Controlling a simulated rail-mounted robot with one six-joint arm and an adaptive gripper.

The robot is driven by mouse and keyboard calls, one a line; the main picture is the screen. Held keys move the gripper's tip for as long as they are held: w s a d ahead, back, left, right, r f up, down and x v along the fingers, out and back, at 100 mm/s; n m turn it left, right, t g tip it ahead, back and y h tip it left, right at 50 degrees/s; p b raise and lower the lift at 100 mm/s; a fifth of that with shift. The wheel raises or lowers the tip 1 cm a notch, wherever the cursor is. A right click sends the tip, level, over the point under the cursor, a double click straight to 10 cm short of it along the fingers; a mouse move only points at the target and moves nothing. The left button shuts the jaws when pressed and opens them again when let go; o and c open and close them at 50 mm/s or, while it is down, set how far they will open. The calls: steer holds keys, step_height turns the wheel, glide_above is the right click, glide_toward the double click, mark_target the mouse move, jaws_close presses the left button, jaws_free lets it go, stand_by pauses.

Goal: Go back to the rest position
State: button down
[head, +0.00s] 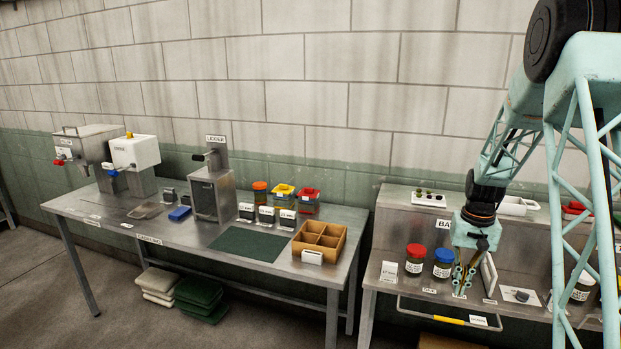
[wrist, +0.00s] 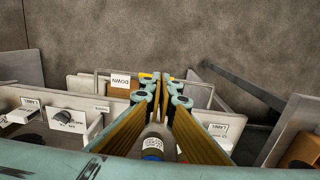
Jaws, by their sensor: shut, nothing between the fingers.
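My gripper (head: 461,285) points down over the front of the right-hand steel bench (head: 387,275), just right of a jar with a blue lid (head: 443,262). Its fingers are shut with nothing held; in the wrist view the gripper's fingertips (wrist: 163,78) come together above the bench's front edge. A white label and a blue patch show low between the finger links in that view; I cannot tell for sure what they belong to. My arm reaches down from the upper right of the head view.
A red-lidded jar (head: 416,259) stands left of the blue one. A white upright plate (head: 488,273) stands close right of my gripper. A bar handle with a yellow grip (head: 449,320) runs along the bench front. The left bench holds a divided wooden box (head: 319,241). Wall space above is free.

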steer(key=s+a+r+n+t, duration=0.1)
steer(key=s+a+r, duration=0.45)
steer(key=r, duration=0.25)
steer(key=s+a+r+b, duration=0.1)
steer(key=s+a+r, duration=0.45)
steer(key=r, duration=0.35)
steer(key=s+a+r+n+t, duration=0.1)
steer(key=s+a+r, duration=0.45)
steer(key=r, duration=0.25)
steer(key=s+a+r, duration=0.1)
steer(key=s+a, duration=0.2)
steer(key=s, duration=0.7)
steer(key=s+a+r+n+t, duration=0.1)
steer(key=s+a, duration=0.3)
steer(key=s, duration=0.6)
steer(key=s+a+r+n+t+b, duration=0.1)
steer(key=s+a+r, duration=0.2)
steer(key=s, duration=0.7)
steer(key=shift+s+a+r, duration=0.15)
steer(key=shift+s+a, duration=0.25)
